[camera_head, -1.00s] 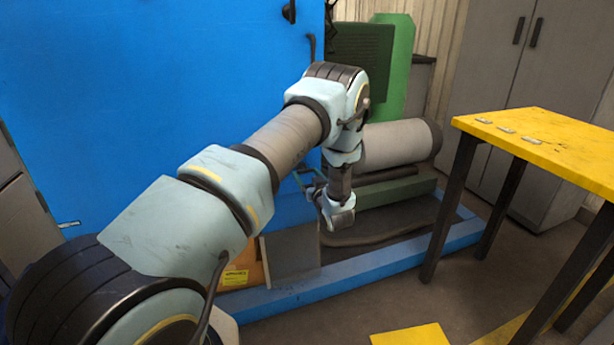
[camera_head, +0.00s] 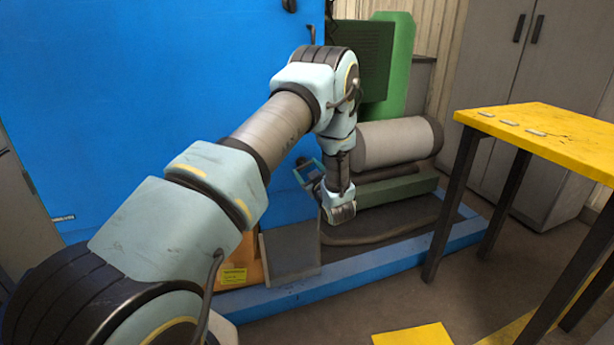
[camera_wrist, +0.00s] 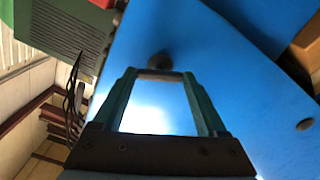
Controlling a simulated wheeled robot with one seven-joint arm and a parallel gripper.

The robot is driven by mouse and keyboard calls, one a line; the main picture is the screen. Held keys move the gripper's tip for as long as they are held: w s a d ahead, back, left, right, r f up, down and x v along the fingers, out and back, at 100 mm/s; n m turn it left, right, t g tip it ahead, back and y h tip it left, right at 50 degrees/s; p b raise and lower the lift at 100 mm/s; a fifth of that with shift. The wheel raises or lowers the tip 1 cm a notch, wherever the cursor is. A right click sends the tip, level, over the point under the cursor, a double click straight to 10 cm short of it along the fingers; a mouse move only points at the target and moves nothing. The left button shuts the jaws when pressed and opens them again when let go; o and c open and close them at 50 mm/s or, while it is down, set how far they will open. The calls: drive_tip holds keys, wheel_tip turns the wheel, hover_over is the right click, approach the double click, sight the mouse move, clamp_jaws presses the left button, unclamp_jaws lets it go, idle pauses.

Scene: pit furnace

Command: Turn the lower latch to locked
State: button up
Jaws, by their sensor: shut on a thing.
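The lower latch (camera_wrist: 158,62) shows in the wrist view as a dark rounded end on the blue door, just beyond my fingertips. My gripper (camera_wrist: 159,75) has its two teal fingers closing in on it, with a brownish piece between the tips; it is shut on the latch. In the head view my gripper (camera_head: 305,172) is beside the right edge of the blue door (camera_head: 130,100), and the latch is hidden there by the gripper and arm. I cannot tell the latch's angle. A dark handle (camera_head: 312,33) shows higher on the door edge.
A grey cylinder (camera_head: 395,143) and green housing (camera_head: 395,60) stand right of the door. A blue base rail (camera_head: 400,259) runs along the floor. A yellow table (camera_head: 540,130) stands at the right, with open floor in front of the rail.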

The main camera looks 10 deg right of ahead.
drive_tip(key=shift+f+n+b, duration=0.1)
drive_tip(key=shift+n+b, duration=6.05)
drive_tip(key=shift+n, duration=0.35)
drive_tip(key=o, duration=1.3)
drive_tip(key=shift+s, duration=0.1)
drive_tip(key=s+d, duration=0.1)
drive_tip(key=s, duration=0.9)
drive_tip(key=shift+s+d+p, duration=0.15)
drive_tip(key=shift+s+p, duration=0.1)
drive_tip(key=shift+p, duration=0.1)
